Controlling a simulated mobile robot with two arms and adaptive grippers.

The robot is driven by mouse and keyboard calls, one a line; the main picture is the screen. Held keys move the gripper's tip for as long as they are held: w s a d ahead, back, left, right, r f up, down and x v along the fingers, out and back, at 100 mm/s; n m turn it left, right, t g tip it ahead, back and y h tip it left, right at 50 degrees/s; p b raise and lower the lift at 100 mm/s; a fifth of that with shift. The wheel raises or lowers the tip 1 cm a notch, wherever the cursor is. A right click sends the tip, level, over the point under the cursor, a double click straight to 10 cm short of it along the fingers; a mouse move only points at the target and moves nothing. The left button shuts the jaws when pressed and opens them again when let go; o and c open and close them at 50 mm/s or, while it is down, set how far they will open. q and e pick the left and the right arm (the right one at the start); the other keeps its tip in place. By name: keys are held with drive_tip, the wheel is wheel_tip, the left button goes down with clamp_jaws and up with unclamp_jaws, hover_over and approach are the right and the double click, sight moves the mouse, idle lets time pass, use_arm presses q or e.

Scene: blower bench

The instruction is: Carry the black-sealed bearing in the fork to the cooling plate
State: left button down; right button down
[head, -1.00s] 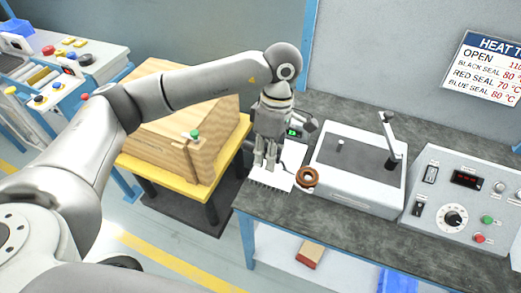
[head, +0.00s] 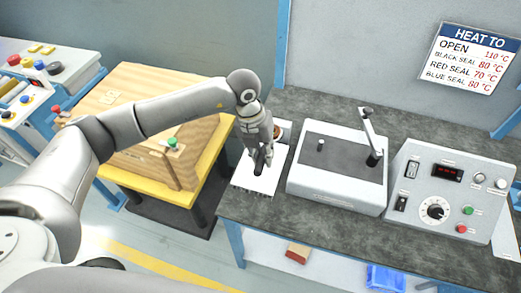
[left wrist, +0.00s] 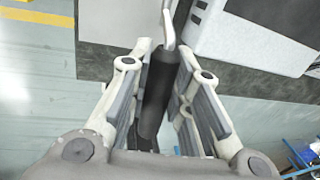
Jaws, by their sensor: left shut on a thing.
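My left gripper (head: 258,160) is shut on the dark handle of the fork, above the pale plate at the bench's left end. In the left wrist view, the black fork handle (left wrist: 157,90) lies between the two fingers (left wrist: 163,65), and a bare metal rod runs from its far end out of the top edge. A brown ring (head: 278,130) shows partly behind the gripper; I cannot tell whether it sits in the fork. No black seal can be made out. The pale plate (head: 247,184), with a finned front edge, looks like the cooling plate. My right gripper is not in view.
A white heater box (head: 333,196) with an upright lever stands right of the plate. A control box (head: 443,205) is farther right. A wooden crate (head: 125,130) on a yellow-topped stand is at left. The front bench strip (head: 320,218) is clear.

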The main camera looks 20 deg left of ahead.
use_arm(q)
drive_tip(key=shift+w+f+n, duration=0.4)
drive_tip(key=shift+w+n, duration=0.05)
drive_tip(key=shift+n, duration=0.65)
drive_tip(key=shift+f, duration=0.1)
drive_tip(key=b, duration=0.4)
hover_over(265, 180)
drive_tip(key=shift+a+f, duration=0.15)
drive_tip(key=shift+f, duration=1.05)
drive_tip(key=shift+a+f, duration=0.1)
drive_tip(key=shift+f, duration=1.1)
drive_tip(key=shift+s+a, duration=0.1)
drive_tip(key=shift+f+b, duration=0.1)
drive_tip(key=shift+b, duration=0.25)
drive_tip(key=shift+f+b, duration=2.05)
drive_tip(key=shift+f, duration=0.5)
drive_tip(key=shift+f, duration=0.2)
